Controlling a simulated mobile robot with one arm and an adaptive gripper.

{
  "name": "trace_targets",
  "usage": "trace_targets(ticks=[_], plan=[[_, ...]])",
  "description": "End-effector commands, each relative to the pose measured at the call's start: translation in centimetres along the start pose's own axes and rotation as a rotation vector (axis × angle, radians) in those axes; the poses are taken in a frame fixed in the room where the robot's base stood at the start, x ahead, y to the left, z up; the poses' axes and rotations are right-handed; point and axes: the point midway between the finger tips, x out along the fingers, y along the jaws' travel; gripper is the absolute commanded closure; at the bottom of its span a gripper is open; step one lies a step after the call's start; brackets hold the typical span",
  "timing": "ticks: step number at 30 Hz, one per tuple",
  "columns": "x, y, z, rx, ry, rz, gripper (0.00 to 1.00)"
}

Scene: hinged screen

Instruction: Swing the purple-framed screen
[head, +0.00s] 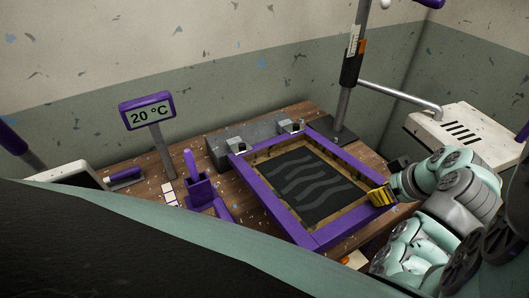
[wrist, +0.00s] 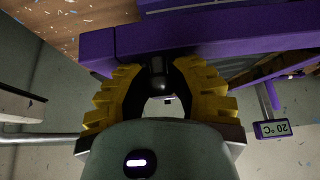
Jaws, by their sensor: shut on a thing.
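The purple-framed screen (head: 268,207) lies low over the wooden table, about level, with a dark mesh and grey wavy stripes inside a tan border. Its back edge meets two hinge clamps (head: 238,147) on a grey block. I cannot tell whether its front edge touches the table. My gripper (head: 381,195) is at the right side of the frame, its yellow fingers shut on it. In the wrist view the purple frame (wrist: 200,32) crosses the top, and the yellow fingers (wrist: 160,88) close around a small dark part at its edge. The fingertips are partly hidden by the frame.
A 20 °C display (head: 148,111) stands at the back left, with a purple holder (head: 199,190) in front. A dark post (head: 352,70) rises behind the screen's right corner. A white vented box (head: 465,135) stands right, near my arm.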

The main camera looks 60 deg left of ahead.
Motion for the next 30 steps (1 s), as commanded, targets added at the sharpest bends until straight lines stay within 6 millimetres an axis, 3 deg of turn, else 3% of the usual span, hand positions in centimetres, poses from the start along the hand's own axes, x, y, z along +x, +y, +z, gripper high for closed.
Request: trace_targets(ticks=[1,10,23,30], plan=[[0.7,0.1,0.9,0.007,-0.01,0.001,1.0],[2.2,0.1,2.8,0.008,-0.014,0.002,1.0],[2.3,0.1,3.0,0.009,-0.015,0.001,1.0],[3.5,0.1,3.9,0.009,-0.015,0.001,1.0]])
